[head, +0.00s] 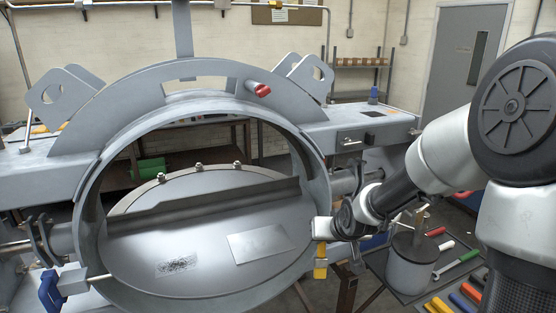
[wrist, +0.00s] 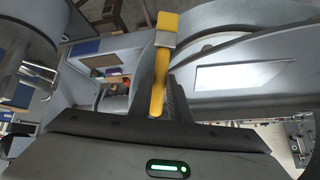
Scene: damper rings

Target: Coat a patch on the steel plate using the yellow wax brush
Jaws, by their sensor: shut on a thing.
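The yellow wax brush (wrist: 157,90) is held in my gripper (wrist: 156,113), which is shut on its handle. Its metal ferrule (wrist: 166,39) and yellow head (wrist: 167,20) point away from the jaws. In the head view the brush (head: 320,270) shows as a short yellow piece below my gripper (head: 321,246), at the right rim of the big ring. A bright rectangular steel plate (head: 260,243) lies on the round disc inside the ring, left of my gripper. It also shows in the wrist view as a pale outlined panel (wrist: 237,75). The brush looks apart from the plate.
The grey ring (head: 88,235) stands around the disc (head: 215,283), which carries a dark speckled patch (head: 178,266). A raised ledge (head: 200,207) crosses the disc. A tool tray (head: 385,268) with a grey can (head: 410,265) and coloured-handled tools is below my arm at right.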

